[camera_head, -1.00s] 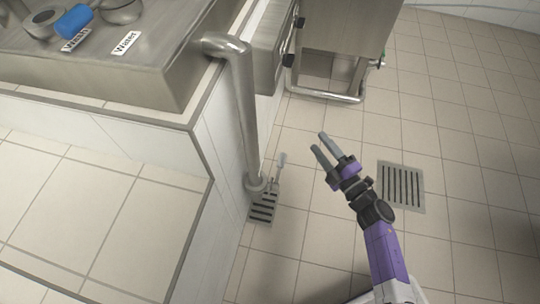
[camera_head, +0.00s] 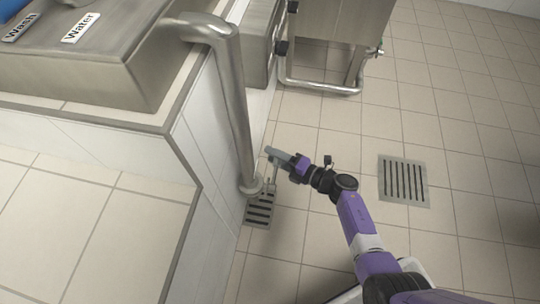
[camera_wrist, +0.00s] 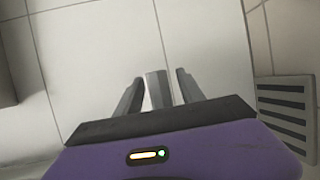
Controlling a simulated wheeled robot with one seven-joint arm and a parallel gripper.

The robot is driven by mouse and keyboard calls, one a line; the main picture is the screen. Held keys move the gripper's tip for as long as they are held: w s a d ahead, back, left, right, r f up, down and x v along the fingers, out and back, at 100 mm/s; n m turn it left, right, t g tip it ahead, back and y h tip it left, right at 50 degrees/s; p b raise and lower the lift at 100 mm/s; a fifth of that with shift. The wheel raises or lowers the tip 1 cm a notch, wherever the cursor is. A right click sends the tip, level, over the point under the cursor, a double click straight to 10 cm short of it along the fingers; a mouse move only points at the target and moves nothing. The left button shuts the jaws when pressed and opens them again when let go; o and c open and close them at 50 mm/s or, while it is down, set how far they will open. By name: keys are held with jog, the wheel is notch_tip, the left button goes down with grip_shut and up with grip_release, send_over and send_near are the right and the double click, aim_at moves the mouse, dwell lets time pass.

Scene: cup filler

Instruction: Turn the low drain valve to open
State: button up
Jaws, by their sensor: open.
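The low drain valve (camera_head: 253,186) sits at the foot of the steel drain pipe (camera_head: 236,115), close above a floor grate beside the tiled wall. In the wrist view, my gripper (camera_wrist: 160,84) is open, and a grey paddle-like lever end (camera_wrist: 157,90) shows between the two fingers. I cannot tell whether either finger touches it.
The slotted grate (camera_head: 260,210) lies under the pipe; a second floor grate (camera_head: 403,181) lies to the right. The tiled wall and counter (camera_head: 110,60) stand left, with Wash and Water labels. A steel cabinet (camera_head: 340,25) stands behind. Tiled floor to the right is clear.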

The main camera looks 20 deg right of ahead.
jog(key=shift+x, duration=0.9)
grip_shut()
dwell(0.8)
